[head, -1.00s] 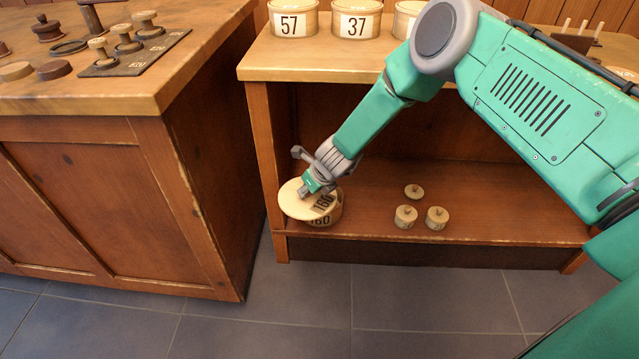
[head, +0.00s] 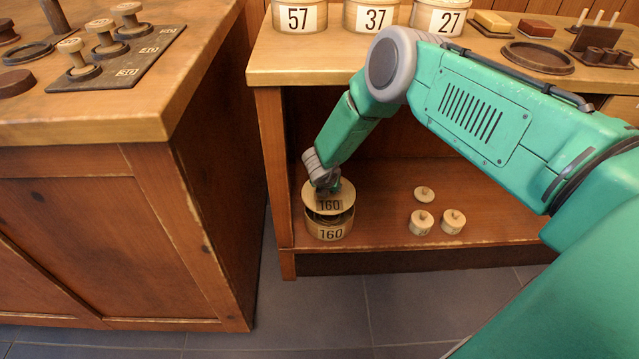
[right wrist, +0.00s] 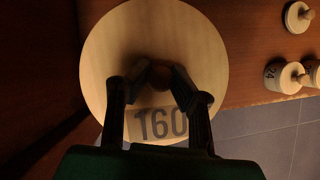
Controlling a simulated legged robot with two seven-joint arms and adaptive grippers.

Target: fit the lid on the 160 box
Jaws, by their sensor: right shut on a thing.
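The 160 box (head: 330,233) is a round pale wooden box on the lower shelf, near its left end, with "160" on its front. The lid (head: 312,198), a pale round disc also marked "160", is above the box. A dark gap shows between lid and box, and the lid looks tilted. My right gripper (head: 325,187) is shut on the lid's knob. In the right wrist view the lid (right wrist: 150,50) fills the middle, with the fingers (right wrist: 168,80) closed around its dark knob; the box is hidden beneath. My left gripper is not in view.
Several small knobbed spools (head: 421,222) stand on the shelf (head: 380,220) to the right. The shelf's left side wall is close to the box. Boxes marked 57 (head: 299,16), 37 (head: 371,16) and 27 (head: 438,16) stand on the counter above.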

